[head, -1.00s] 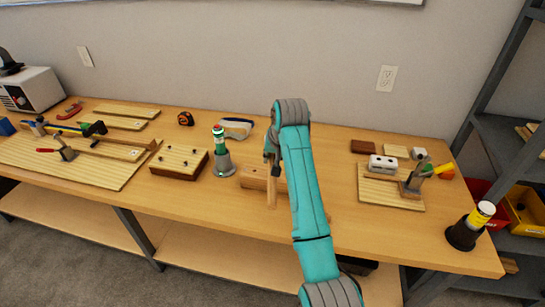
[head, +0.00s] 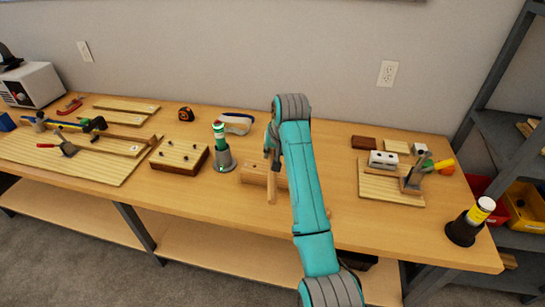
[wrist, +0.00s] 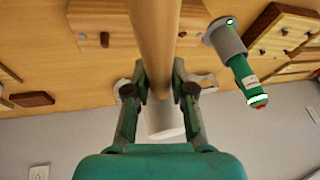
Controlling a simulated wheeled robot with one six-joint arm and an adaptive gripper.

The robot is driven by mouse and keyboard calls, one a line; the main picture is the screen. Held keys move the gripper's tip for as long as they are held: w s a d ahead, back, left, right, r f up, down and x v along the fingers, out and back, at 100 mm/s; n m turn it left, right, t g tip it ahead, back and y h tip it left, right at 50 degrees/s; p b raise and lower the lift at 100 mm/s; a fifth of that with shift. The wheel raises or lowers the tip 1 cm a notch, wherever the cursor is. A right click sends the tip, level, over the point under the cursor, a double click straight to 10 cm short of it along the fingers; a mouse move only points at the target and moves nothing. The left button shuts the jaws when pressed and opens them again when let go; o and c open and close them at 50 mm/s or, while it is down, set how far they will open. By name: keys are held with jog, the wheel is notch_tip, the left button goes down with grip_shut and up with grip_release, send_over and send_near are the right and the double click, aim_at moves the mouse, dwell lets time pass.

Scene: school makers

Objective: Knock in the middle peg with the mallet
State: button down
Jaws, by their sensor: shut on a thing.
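My gripper (wrist: 158,92) is shut on the wooden handle of the mallet (wrist: 155,35). In the wrist view the handle runs up and out of the frame, and the mallet's head cannot be made out. In the head view part of the handle (head: 271,190) shows beside my arm, in front of a pale wooden block (head: 253,174). The handle hides the block's middle, so I cannot see the middle peg. Contact between mallet and block cannot be told.
A green bottle in a grey holder (head: 224,160) stands close left of the block. Beyond it is a board with several dark knobs (head: 179,155). White goggles (head: 237,123) lie behind. A board with a tool (head: 390,190) lies right. The bench front between is mostly clear.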

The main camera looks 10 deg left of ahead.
dwell(0.3)
notch_tip(320, 180, down, 6)
notch_tip(320, 180, up, 6)
jog(key=shift+f, duration=0.25)
dwell(0.4)
